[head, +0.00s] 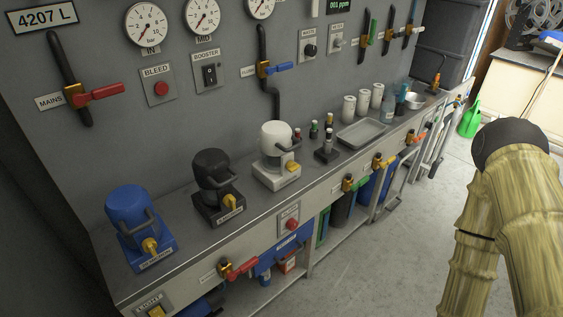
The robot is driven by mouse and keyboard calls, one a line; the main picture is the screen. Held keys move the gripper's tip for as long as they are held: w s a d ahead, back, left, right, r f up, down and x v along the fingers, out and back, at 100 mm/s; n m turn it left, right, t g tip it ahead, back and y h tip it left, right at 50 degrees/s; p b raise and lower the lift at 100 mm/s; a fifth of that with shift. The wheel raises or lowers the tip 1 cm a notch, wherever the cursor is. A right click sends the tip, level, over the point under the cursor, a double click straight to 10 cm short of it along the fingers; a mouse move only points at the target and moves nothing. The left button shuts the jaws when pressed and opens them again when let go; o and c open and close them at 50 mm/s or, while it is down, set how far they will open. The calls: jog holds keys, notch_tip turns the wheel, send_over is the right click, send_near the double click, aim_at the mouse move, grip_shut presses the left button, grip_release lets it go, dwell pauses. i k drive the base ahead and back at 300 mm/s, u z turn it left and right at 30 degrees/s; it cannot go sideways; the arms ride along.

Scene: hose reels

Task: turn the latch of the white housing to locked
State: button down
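The white housing (277,137) stands on the bench, on a pale base with a label on its front. A dark curved handle is at its front. Its yellow latch (293,167) is low on the right front side. The latch is small here, and I cannot tell whether it is locked. My gripper is not in view; only links of my arm show at the right, well apart from the housing.
A black housing (211,170) and a blue housing (128,208) stand to the left, each with a yellow latch. Small bottles and a metal tray (362,132) are to the right. Valves with levers line the bench front. The floor (395,250) before the bench is clear.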

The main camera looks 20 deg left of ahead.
aim_at(291, 167)
jog(key=u, duration=2.05)
jog(key=k, duration=0.65)
jog(key=z, duration=1.3)
